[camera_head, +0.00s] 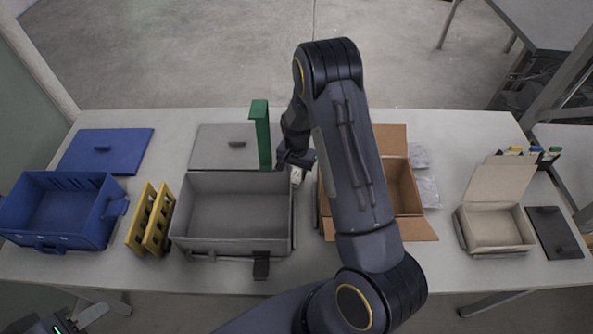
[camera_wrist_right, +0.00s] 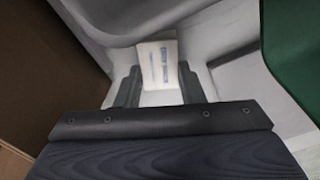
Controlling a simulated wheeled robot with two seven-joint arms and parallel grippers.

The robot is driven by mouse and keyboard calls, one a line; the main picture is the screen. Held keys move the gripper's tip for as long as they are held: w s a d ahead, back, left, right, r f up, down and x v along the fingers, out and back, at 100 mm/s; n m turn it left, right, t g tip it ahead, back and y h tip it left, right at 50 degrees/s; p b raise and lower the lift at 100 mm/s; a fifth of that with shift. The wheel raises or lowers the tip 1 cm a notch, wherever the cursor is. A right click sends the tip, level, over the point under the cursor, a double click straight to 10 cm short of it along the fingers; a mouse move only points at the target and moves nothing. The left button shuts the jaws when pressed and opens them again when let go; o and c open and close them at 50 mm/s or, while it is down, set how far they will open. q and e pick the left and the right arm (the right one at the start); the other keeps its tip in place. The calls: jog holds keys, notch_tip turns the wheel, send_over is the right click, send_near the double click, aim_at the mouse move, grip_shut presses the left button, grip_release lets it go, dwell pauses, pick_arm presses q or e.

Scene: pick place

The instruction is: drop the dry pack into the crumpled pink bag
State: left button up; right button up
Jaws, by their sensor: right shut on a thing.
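The dry pack is a small white packet with blue print, seen in the right wrist view (camera_wrist_right: 158,62) between the two dark fingers of my right gripper (camera_wrist_right: 158,88). In the head view the pack (camera_head: 297,176) shows as a small white patch under my right gripper (camera_head: 295,163), between the grey case and the cardboard box. My right gripper is shut on it. Two crumpled pale bags, a far one (camera_head: 419,155) and a near one (camera_head: 428,191), lie right of the cardboard box; neither looks clearly pink. My left gripper (camera_head: 92,315) is partly in view at the lower left.
A green upright piece (camera_head: 262,135) stands left of my right gripper. The open grey case (camera_head: 180,222), the cardboard box (camera_head: 410,229), yellow racks (camera_head: 146,218), blue crate (camera_head: 28,186) and small beige box (camera_head: 460,236) line the table. Bare table (camera_head: 470,130) lies at the back right.

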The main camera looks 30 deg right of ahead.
jog(key=shift+f, duration=0.3)
jog(key=shift+f, duration=0.1)
jog(key=shift+f+b, duration=0.15)
jog(key=shift+b, duration=0.15)
jog(key=o, duration=1)
jog(key=shift+c, duration=0.2)
